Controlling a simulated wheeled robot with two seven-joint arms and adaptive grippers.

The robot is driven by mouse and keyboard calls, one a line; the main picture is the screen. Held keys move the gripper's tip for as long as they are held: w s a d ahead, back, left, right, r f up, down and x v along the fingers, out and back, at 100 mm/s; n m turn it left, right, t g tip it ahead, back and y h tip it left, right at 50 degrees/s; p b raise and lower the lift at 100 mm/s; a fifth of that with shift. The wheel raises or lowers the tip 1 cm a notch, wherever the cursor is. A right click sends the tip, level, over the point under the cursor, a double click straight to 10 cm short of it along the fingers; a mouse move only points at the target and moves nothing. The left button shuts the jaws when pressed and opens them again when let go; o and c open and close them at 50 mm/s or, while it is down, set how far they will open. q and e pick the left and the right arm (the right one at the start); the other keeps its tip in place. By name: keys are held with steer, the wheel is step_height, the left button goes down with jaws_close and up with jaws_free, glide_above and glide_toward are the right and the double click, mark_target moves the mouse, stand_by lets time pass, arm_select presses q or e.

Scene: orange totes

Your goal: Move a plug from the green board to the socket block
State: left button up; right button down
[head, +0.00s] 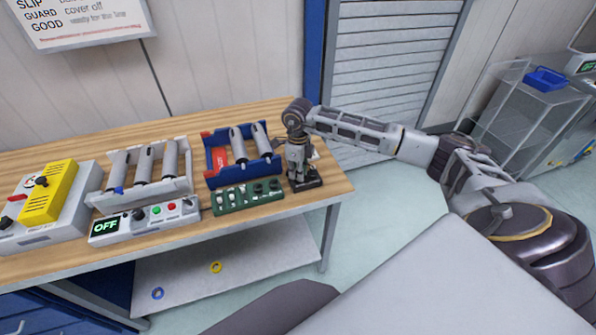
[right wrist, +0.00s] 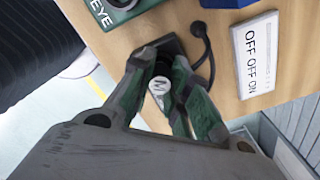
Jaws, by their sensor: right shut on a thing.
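The green board (head: 247,195) lies near the front edge of the wooden table, with several white and dark plugs or holes along it. The dark socket block (head: 310,183) stands to its right, near the table's right end. My right gripper (head: 298,175) points down directly over the socket block. In the right wrist view my right gripper (right wrist: 162,98) is shut on a plug (right wrist: 158,87) with a pale top marked M. The dark block shows just beyond the plug; whether the plug sits in it is hidden by the fingers. My left gripper is not in view.
A blue and red rack (head: 213,165) and a white rack (head: 110,203) hold grey cylinders behind the board. A control box reading OFF (head: 105,227) and a yellow-topped box (head: 48,195) stand left. A white card (right wrist: 254,52) lies near the dark block.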

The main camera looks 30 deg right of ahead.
steer(key=c, duration=1.3)
jaws_free()
steer(key=shift+r, duration=0.1)
steer(key=shift+r, duration=5.9)
